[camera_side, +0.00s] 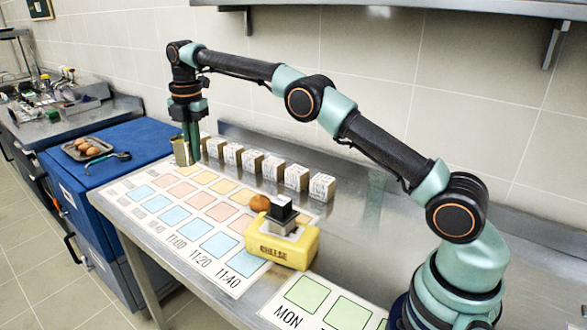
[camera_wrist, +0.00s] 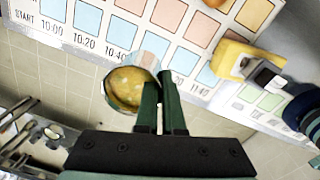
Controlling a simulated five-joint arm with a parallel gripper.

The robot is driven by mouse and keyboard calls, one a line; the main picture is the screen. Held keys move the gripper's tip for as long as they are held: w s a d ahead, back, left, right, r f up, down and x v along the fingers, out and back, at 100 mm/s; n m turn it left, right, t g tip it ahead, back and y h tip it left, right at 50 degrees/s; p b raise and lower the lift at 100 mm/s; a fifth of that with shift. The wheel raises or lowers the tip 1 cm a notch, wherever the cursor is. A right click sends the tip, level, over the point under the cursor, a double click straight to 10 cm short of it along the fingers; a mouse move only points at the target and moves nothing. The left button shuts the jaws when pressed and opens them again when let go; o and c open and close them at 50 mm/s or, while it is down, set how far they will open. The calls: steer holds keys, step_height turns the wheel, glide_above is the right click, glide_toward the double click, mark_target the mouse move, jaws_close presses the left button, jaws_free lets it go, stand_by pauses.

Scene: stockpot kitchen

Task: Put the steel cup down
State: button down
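The steel cup (camera_side: 181,152) shows at the left end of the table in the side view. In the wrist view the cup (camera_wrist: 113,92) is seen from above, with a brownish-yellow inside. My gripper (camera_side: 193,158) points down beside it. In the wrist view my gripper's two green fingers (camera_wrist: 160,80) are close together at the cup's right side, apparently pinching its wall. The cup overlaps the chart's edge and the floor tiles there, so it appears held above the table. Its exact height is unclear.
A chart (camera_side: 190,213) with coloured squares covers the table. Several labelled blocks (camera_side: 272,168) stand in a row behind it. A yellow cheese block (camera_side: 290,252) and an orange-brown round object (camera_side: 260,202) are at the middle. A blue cabinet (camera_side: 75,195) stands left, with a tray of eggs (camera_side: 76,155).

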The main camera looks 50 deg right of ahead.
steer(key=shift+d+r, duration=0.1)
steer(key=shift+r, duration=0.15)
steer(key=s+d+r+m, duration=0.2)
steer(key=s+d+m, duration=0.4)
steer(key=d+m, duration=0.35)
steer(key=s+d+r+m, duration=0.2)
steer(key=s+d+m, duration=0.55)
steer(key=d, duration=0.35)
steer(key=s+d+m, duration=0.6)
steer(key=s+m, duration=0.4)
steer(key=s+f+m, duration=0.4)
steer(key=s+m, duration=0.6)
steer(key=s, duration=0.3)
steer(key=shift+g, duration=0.4)
steer(key=f, duration=1.9)
steer(key=shift+s+f, duration=0.2)
steer(key=shift+f, duration=0.1)
